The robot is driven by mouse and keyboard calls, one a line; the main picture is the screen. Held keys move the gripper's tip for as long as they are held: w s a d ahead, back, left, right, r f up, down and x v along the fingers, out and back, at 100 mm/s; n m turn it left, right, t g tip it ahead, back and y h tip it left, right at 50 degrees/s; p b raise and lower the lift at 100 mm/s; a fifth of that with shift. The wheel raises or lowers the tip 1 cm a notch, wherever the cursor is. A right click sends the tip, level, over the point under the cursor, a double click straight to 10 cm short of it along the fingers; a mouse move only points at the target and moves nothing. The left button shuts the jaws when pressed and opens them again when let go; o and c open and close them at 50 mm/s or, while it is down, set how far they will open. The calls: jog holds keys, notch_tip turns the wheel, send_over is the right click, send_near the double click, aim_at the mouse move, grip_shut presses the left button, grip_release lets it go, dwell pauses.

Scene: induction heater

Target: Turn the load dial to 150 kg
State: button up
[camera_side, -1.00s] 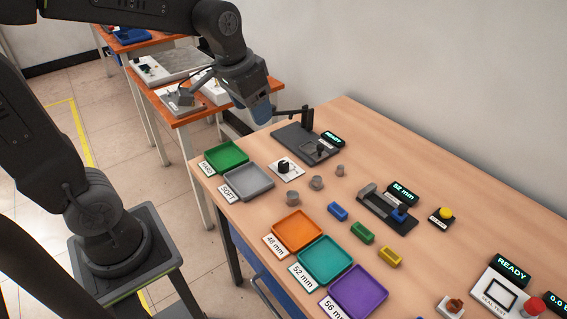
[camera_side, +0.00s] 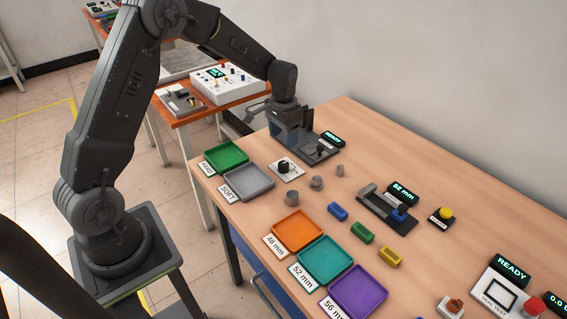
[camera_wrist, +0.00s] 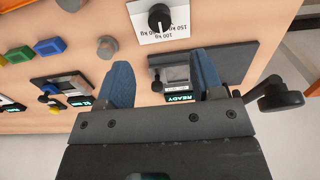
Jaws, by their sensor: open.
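The load dial is a black knob (camera_side: 284,165) on a white card, in front of a dark hardness-tester-like device (camera_side: 318,150) with a lit READY display. The wrist view shows the knob (camera_wrist: 159,17) near the top edge, with upside-down labels including 150 kg and 100 kg; its pale mark seems to point down towards 100 kg. My gripper (camera_side: 287,138) is above the dark device, just behind the dial. In the wrist view my gripper (camera_wrist: 162,72) has its two blue fingers apart, nothing between them held, with the knob beyond the fingertips.
A green tray (camera_side: 226,156) and a grey tray (camera_side: 248,182) lie left of the dial. Grey cylinders (camera_side: 317,183) stand to its right. A crank-like handle (camera_wrist: 280,97) sticks out beside the device in the wrist view. Coloured blocks and more trays lie farther right.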

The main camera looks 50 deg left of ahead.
aim_at(284, 163)
notch_tip(284, 163, down, 10)
jog(key=shift+f, duration=0.25)
jog(key=shift+c, duration=0.4)
jog(key=c, duration=0.8)
jog(key=shift+c, duration=0.2)
jog(key=shift+n, duration=0.4)
jog(key=n, duration=0.3)
jog(key=shift+n, duration=2.6)
